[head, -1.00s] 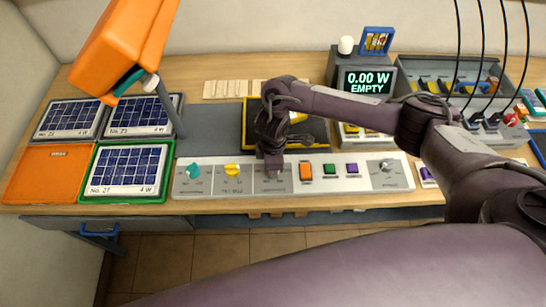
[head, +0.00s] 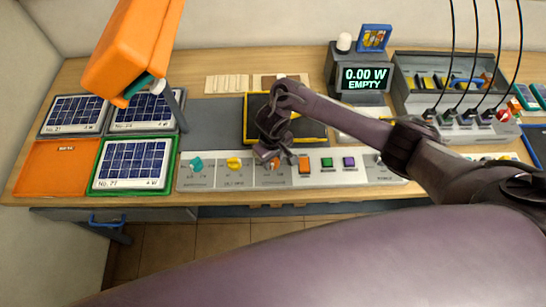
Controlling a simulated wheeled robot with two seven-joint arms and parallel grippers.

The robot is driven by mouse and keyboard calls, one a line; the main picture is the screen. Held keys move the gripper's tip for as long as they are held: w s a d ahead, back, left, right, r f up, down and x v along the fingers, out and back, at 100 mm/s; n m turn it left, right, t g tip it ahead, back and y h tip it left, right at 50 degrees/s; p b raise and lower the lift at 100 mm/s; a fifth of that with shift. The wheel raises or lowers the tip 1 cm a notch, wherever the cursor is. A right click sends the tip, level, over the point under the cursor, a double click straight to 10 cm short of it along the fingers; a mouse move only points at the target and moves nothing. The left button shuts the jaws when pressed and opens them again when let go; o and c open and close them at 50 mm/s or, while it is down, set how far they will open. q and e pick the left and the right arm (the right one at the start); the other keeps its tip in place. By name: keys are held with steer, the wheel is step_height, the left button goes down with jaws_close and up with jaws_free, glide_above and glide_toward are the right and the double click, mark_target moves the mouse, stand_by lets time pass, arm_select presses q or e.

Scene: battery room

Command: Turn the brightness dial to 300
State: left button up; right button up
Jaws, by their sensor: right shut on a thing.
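A white control panel (head: 222,182) lies along the front of the bench. It carries a teal dial (head: 196,164) at the left, a yellow dial (head: 234,163), and a third dial (head: 273,166) with an orange part showing. The small labels are too blurred to tell which is brightness. My right gripper (head: 274,161) is down at the third dial, shut on it, and hides most of it. My left gripper is not in view.
Orange, green and purple buttons (head: 327,163) sit just right of the gripper. An orange lamp head (head: 130,50) overhangs solar panels (head: 133,164) at the left. A display (head: 366,78) reads 0.00 W EMPTY. Cables hang into a rack (head: 465,125) at the right.

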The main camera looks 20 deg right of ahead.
steer(key=shift+w+r+m, duration=0.1)
steer(key=shift+m, duration=2.1)
steer(key=o, duration=1)
